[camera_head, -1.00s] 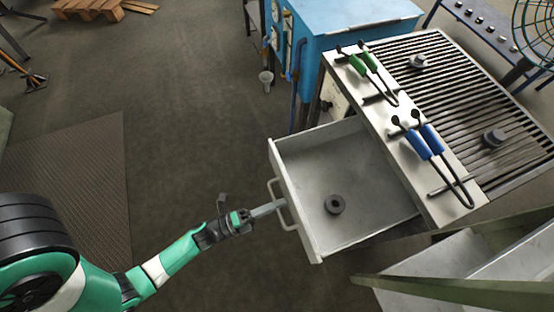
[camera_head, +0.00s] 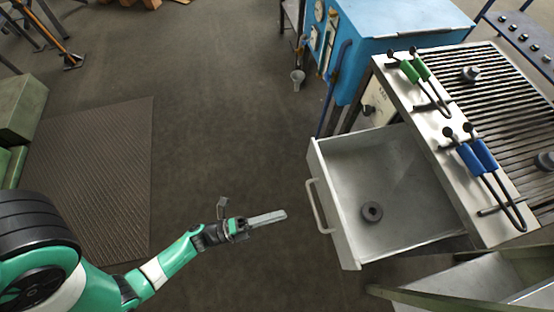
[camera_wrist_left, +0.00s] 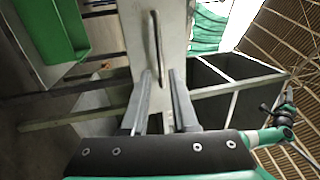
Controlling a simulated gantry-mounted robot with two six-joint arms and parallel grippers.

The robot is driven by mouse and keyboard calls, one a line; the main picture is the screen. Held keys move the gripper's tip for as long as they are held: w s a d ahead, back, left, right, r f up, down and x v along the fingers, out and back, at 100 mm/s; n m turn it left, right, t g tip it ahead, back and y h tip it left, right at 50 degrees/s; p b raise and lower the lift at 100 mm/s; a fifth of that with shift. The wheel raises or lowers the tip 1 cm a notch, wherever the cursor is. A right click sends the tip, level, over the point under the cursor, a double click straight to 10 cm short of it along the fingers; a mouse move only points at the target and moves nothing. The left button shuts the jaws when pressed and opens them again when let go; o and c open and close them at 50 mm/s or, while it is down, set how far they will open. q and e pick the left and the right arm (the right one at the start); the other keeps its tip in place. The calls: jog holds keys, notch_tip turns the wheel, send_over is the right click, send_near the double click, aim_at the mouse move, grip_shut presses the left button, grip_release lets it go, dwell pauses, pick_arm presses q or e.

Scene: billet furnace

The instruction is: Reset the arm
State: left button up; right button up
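My left arm comes in from the lower left of the head view. Its gripper (camera_head: 284,214) is a short way left of the open drawer's handle (camera_head: 318,206), with floor showing between them. In the left wrist view the two fingers (camera_wrist_left: 160,74) are apart with nothing held, and the handle (camera_wrist_left: 156,48) stands ahead of them.
A blue cabinet (camera_head: 400,30) stands behind. A green-edged metal structure (camera_head: 450,284) is at the lower right. The floor left of the drawer is clear, with a ridged mat (camera_head: 95,180).

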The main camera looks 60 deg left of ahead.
pick_arm(q)
jog(key=shift+s+a+f, duration=0.1)
jog(key=shift+s+a, duration=0.05)
jog(key=shift+s, duration=0.3)
pick_arm(e)
jog(key=shift+s+a, duration=0.1)
jog(key=shift+a, duration=0.35)
